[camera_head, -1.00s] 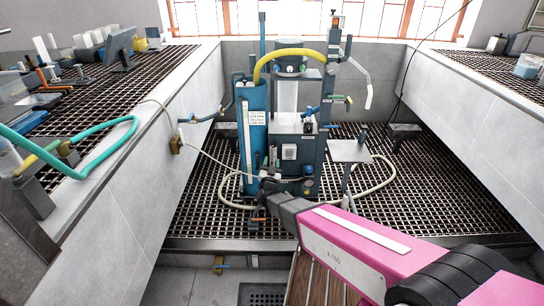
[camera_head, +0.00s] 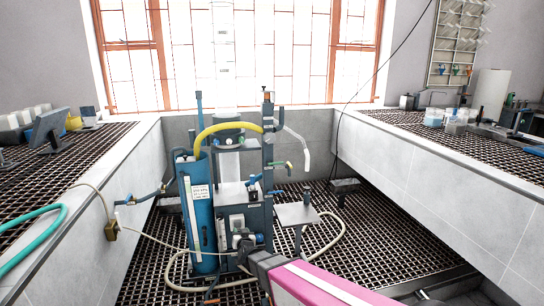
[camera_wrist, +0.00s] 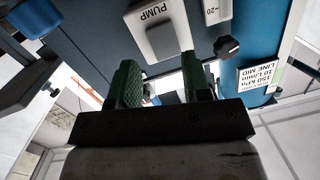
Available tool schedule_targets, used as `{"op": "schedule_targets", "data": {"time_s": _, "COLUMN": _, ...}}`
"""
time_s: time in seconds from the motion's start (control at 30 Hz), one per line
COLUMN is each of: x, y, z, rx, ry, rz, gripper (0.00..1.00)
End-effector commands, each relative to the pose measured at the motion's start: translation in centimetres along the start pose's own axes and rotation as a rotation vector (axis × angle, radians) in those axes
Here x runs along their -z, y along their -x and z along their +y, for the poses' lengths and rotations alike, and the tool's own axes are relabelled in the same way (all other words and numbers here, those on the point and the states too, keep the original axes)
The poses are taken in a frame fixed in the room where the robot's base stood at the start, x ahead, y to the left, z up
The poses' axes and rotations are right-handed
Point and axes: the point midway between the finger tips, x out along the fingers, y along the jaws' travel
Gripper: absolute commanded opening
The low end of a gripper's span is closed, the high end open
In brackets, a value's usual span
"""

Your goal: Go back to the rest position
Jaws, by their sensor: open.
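My pink arm reaches in from the lower right of the head view, and my gripper's dark end is close to the front of the flotation machine (camera_head: 232,195). In the wrist view my gripper (camera_wrist: 160,84) shows two green fingers standing apart, with nothing held between them. A light switch plate marked PUMP (camera_wrist: 152,32) on the machine's blue-grey panel (camera_wrist: 90,58) lies just beyond the fingers. A black knob (camera_wrist: 228,47) is to its right. The fingertips appear close to the panel; whether they touch it I cannot tell.
A blue cylinder (camera_head: 202,235) with a yellow hose (camera_head: 225,127) stands at the machine's left. A small grey platform (camera_head: 297,215) is at its right. A pale hose (camera_head: 335,235) loops over the grating floor. Grating-topped benches (camera_head: 75,160) and (camera_head: 450,140) flank both sides.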

Motion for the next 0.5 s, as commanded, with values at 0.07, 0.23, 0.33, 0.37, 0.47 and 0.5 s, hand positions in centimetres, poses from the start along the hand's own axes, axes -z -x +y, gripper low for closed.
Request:
{"op": "schedule_targets", "data": {"time_s": 0.07, "x": 0.5, "y": 1.2, "z": 2.9, "rx": -0.008, "ry": 0.008, "rz": -0.116, "gripper": 0.44}}
{"op": "schedule_targets", "data": {"time_s": 0.23, "x": 0.4, "y": 4.1, "z": 8.3, "rx": -0.034, "ry": 0.02, "rz": -0.378, "gripper": 0.44}}
{"op": "schedule_targets", "data": {"time_s": 0.33, "x": 0.3, "y": 6.7, "z": 11.6, "rx": -0.062, "ry": 0.022, "rz": -0.536, "gripper": 0.44}}
{"op": "schedule_targets", "data": {"time_s": 0.37, "x": 0.3, "y": 7.5, "z": 12.6, "rx": -0.073, "ry": 0.02, "rz": -0.583, "gripper": 0.44}}
{"op": "schedule_targets", "data": {"time_s": 0.47, "x": 0.4, "y": 10.9, "z": 15.8, "rx": -0.113, "ry": 0.013, "rz": -0.742, "gripper": 0.44}}
{"op": "schedule_targets", "data": {"time_s": 0.5, "x": 0.5, "y": 12.4, "z": 17.0, "rx": -0.132, "ry": 0.008, "rz": -0.805, "gripper": 0.44}}
